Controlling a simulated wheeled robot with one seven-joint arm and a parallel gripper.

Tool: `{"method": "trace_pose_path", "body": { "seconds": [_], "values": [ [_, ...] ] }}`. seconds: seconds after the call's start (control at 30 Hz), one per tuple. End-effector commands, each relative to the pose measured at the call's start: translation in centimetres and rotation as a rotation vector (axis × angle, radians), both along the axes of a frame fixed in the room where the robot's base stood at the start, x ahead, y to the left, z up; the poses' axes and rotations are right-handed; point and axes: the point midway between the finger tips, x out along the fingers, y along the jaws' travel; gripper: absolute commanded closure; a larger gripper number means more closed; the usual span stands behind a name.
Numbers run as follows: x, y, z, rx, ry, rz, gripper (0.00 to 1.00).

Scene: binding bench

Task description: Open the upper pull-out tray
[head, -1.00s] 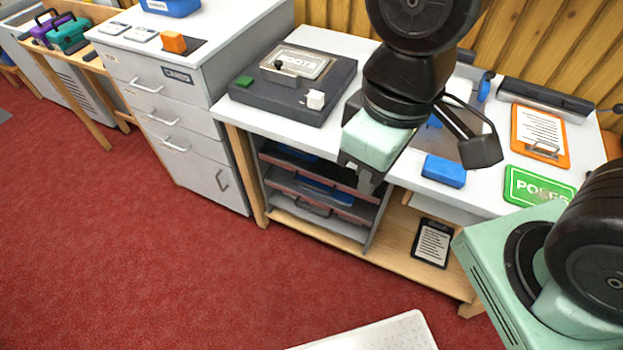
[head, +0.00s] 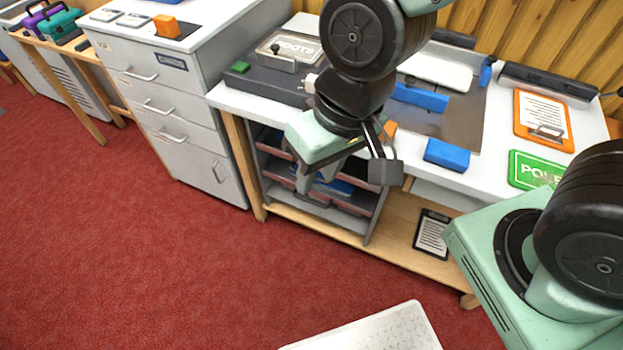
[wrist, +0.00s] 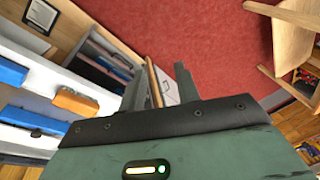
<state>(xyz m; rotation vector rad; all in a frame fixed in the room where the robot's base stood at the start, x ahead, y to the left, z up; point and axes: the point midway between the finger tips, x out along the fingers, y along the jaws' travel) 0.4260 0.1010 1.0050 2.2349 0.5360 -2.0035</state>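The grey tray unit (head: 370,228) stands under the white bench, with dark, reddish-edged pull-out trays one above the other. The upper pull-out tray (head: 272,150) shows only in part; my gripper and wrist cover its middle and its handle. Something blue shows inside the unit behind the fingers. My gripper (head: 316,180) hangs in front of the unit, fingers pointing down. In the wrist view the fingers of my gripper (wrist: 160,82) stand apart with nothing between them. The tray unit (wrist: 105,55) is left of the fingers there. I cannot tell whether a finger touches a tray.
A blue block (head: 447,155) lies near the bench's front edge, beside a green sign (head: 530,168) and an orange clipboard (head: 543,122). A grey drawer cabinet (head: 160,90) stands left. A black clipboard (head: 432,235) lies on the lower shelf.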

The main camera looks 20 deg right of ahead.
Motion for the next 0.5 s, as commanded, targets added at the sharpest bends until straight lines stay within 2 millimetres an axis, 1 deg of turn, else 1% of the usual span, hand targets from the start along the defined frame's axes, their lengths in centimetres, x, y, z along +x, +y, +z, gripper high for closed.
{"method": "trace_pose_path", "body": {
  "seconds": [0.03, 0.07, 0.1, 0.13, 0.23, 0.27, 0.3, 0.37, 0.4, 0.47, 0.5],
  "values": [
    [1.0, 0.9, -4.6, 0.040, 0.005, -0.122, 0.68],
    [1.8, 1.5, -6.2, 0.069, 0.000, -0.202, 0.68],
    [2.9, 2.0, -8.4, 0.106, -0.009, -0.314, 0.68],
    [3.6, 2.4, -10.0, 0.132, -0.016, -0.394, 0.68],
    [6.2, 2.9, -15.4, 0.218, -0.050, -0.663, 0.68],
    [6.9, 2.9, -17.0, 0.244, -0.064, -0.742, 0.68],
    [7.8, 2.7, -19.1, 0.277, -0.084, -0.844, 0.68],
    [9.1, 2.2, -22.2, 0.330, -0.121, -0.992, 0.68],
    [9.9, 1.7, -24.2, 0.366, -0.150, -1.085, 0.68],
    [11.0, 0.7, -27.1, 0.426, -0.198, -1.216, 0.68],
    [11.6, 0.0, -29.0, 0.468, -0.235, -1.296, 0.68]
  ]
}}
